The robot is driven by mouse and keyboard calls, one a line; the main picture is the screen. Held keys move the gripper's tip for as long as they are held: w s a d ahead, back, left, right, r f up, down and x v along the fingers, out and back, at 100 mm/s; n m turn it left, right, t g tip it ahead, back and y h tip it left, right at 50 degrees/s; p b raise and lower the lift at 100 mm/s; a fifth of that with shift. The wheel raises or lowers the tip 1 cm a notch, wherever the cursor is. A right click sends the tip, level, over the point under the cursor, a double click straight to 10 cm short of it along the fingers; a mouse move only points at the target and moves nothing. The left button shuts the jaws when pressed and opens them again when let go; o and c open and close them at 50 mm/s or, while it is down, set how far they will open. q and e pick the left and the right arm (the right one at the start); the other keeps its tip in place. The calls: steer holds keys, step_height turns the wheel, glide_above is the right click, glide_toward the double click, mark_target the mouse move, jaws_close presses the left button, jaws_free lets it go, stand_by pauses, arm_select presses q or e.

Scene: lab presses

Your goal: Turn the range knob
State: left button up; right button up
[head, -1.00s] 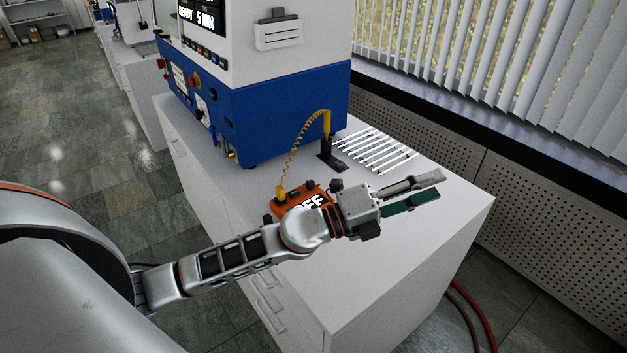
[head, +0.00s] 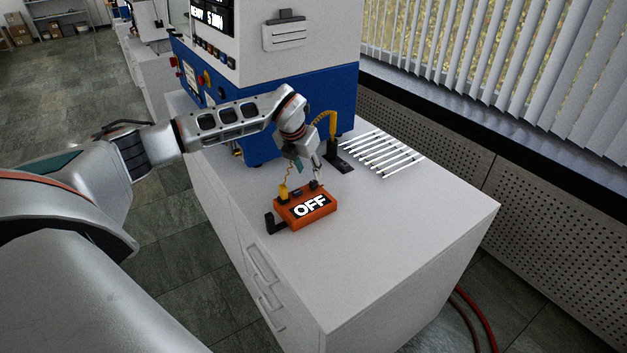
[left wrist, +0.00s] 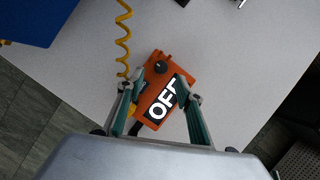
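The orange control box (head: 300,220) with a black-and-white "OFF" display lies on the white bench top; it also shows in the left wrist view (left wrist: 182,72). A black round knob (left wrist: 161,66) is on its top face, apparently the range knob. In the head view a dark knob (head: 314,185) shows at the box's far edge, close to a fingertip. My left gripper (head: 304,171) points down over the far side of the box. In the left wrist view its fingers (left wrist: 165,84) are spread, with the box below and between them and nothing held. My right gripper is out of view.
A yellow coiled cord (left wrist: 123,30) runs from the box towards a yellow-handled piece on a black stand (head: 338,155). The blue and white press (head: 330,85) stands behind. Several pale rods (head: 385,153) lie at the right. The front of the bench (head: 380,250) is clear.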

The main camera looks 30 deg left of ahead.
mark_target(313, 182)
arm_select(q)
steer(key=x, duration=0.6)
steer(key=shift+d+f, duration=0.1)
steer(key=shift+f, duration=0.15)
jaws_close()
